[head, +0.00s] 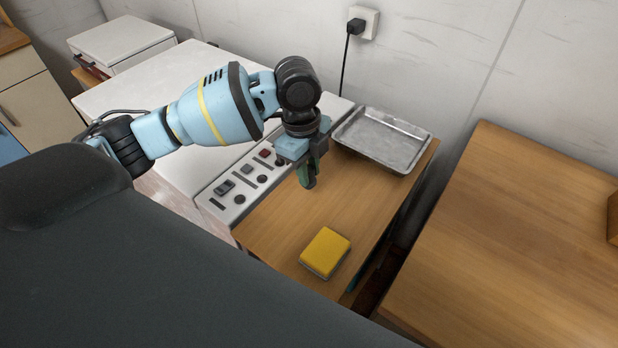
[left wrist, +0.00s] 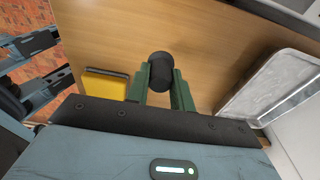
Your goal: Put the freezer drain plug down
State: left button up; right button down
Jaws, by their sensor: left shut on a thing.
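My left gripper (head: 309,180) points down over the small wooden table (head: 290,235), between the metal tray and the sponge. In the left wrist view its two green fingers (left wrist: 162,82) are shut on a dark round plug (left wrist: 160,68), the freezer drain plug. In the head view the plug is mostly hidden by the fingers. I cannot tell whether the plug touches the tabletop.
A metal tray (head: 382,140) lies at the back of the small table, and a yellow sponge (head: 326,251) near its front. A white appliance with a control panel (head: 243,184) stands at the left. A larger wooden table (head: 520,240) stands right, across a gap.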

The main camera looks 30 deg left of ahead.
pick_arm(q)
jog(key=shift+f, duration=1.75)
jog(key=shift+f, duration=0.15)
jog(key=o, duration=1)
jog(key=r, duration=0.7)
jog(key=a+r, duration=0.1)
jog(key=r, duration=0.2)
jog(key=shift+w+r+p, duration=0.15)
jog(key=shift+r+p, duration=0.25)
jog(key=shift+a+r, duration=0.15)
jog(key=shift+r, duration=0.55)
pick_arm(e)
jog(key=shift+w+r, duration=0.5)
jog(key=shift+r, duration=0.1)
jog(key=shift+s+d, duration=0.1)
